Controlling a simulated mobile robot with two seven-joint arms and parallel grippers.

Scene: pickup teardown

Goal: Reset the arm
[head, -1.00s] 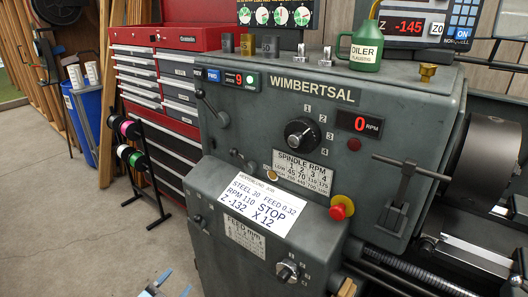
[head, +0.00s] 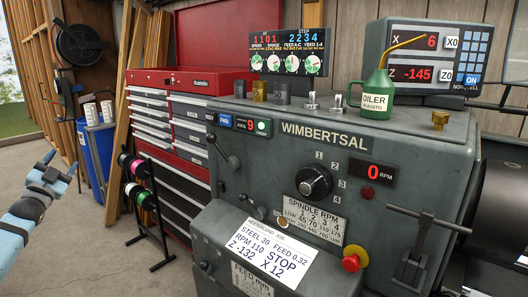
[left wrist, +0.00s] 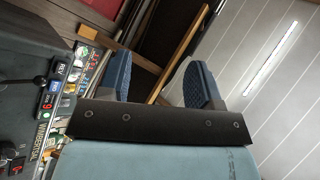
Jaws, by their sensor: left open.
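My right gripper is in neither view. The grey lathe headstock (head: 330,150) fills the middle and right of the head view. It carries a speed knob (head: 313,182), a red stop button (head: 354,258) and a lever (head: 415,250). A job card (head: 265,253) lies on its lower ledge.
A red tool chest (head: 170,115) stands behind the lathe. A spool rack (head: 145,200) and a blue bin (head: 97,150) stand on the left. A green oiler (head: 377,98) and a readout (head: 425,55) sit on top. The floor at lower left is clear.

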